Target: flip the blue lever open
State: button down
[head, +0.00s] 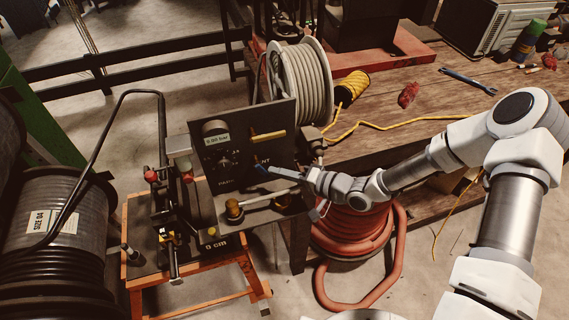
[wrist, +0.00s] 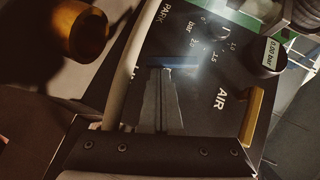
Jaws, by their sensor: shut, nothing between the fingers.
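The blue lever (head: 261,168) is on the dark control panel (head: 235,178), just at the tip of my gripper (head: 272,171). In the wrist view, part of the blue lever (wrist: 178,62) shows as a short blue bar just beyond the fingertips of my gripper (wrist: 160,72). The fingers are together with nothing between them. They are at or very near the lever; I cannot tell whether they touch it. The rest of the lever and the lettering by it are partly hidden by the fingers.
A yellow handle (head: 268,135) and a 0.00 bar readout (head: 216,140) are on the panel. A pale bar with a brass knob (head: 234,209) runs below. A hose reel (head: 300,80) stands behind, and a coiled red hose (head: 350,235) lies below my arm.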

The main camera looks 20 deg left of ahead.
jog(key=shift+s+a+f+m+y+b, duration=0.2)
jog(key=shift+f+m+y+b, duration=0.4)
jog(key=shift+b, duration=0.25)
jog(key=shift+a+r, duration=0.1)
jog(key=b+v, duration=0.1)
jog(key=v, duration=1.6)
jog(key=shift+d, duration=0.3)
jog(key=shift+w, duration=0.1)
